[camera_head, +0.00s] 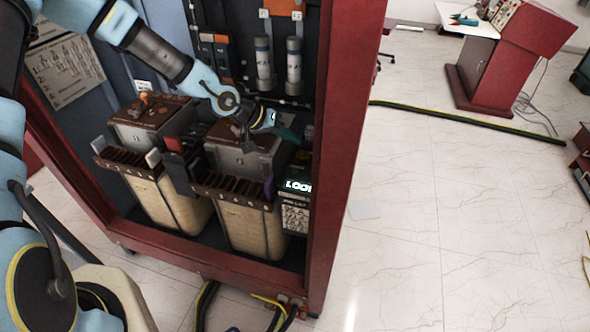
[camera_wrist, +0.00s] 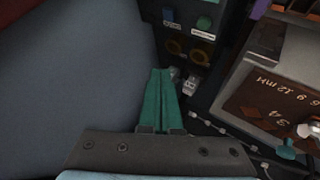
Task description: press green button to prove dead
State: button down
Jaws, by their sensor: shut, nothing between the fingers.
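In the wrist view a green button (camera_wrist: 204,22) sits on a dark panel (camera_wrist: 190,38) at the top, above a white label. A blue button (camera_wrist: 169,14) is to its left. My gripper (camera_wrist: 160,71) has its teal fingers together with nothing between them. Its tips lie below and left of the green button in the picture, clear of it. In the head view my gripper (camera_head: 292,134) is inside the red-framed cabinet (camera_head: 343,130), above a unit with a lit display (camera_head: 297,186). I cannot make out the green button in the head view.
Two round brass fittings (camera_wrist: 188,52) are below the buttons. Two wooden-cased units (camera_head: 250,222) stand low in the cabinet, with two grey cylinders (camera_head: 278,65) above. The cabinet's red right post is close to my gripper. Open tiled floor (camera_head: 430,210) and a red desk (camera_head: 505,60) are outside.

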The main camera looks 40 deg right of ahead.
jog(key=b, duration=0.7)
send_over(295, 171)
jog(key=f, duration=0.4)
jog(key=a+f, duration=0.1)
jog(key=f, duration=0.1)
jog(key=shift+w+f, duration=0.25)
jog(key=shift+f, duration=1.15)
jog(key=shift+f+b, duration=0.35)
jog(key=shift+f, duration=0.05)
jog(key=shift+f, duration=0.45)
dwell(0.7)
jog(key=shift+r, duration=0.1)
jog(key=shift+r+p, duration=0.6)
jog(key=shift+r, duration=0.15)
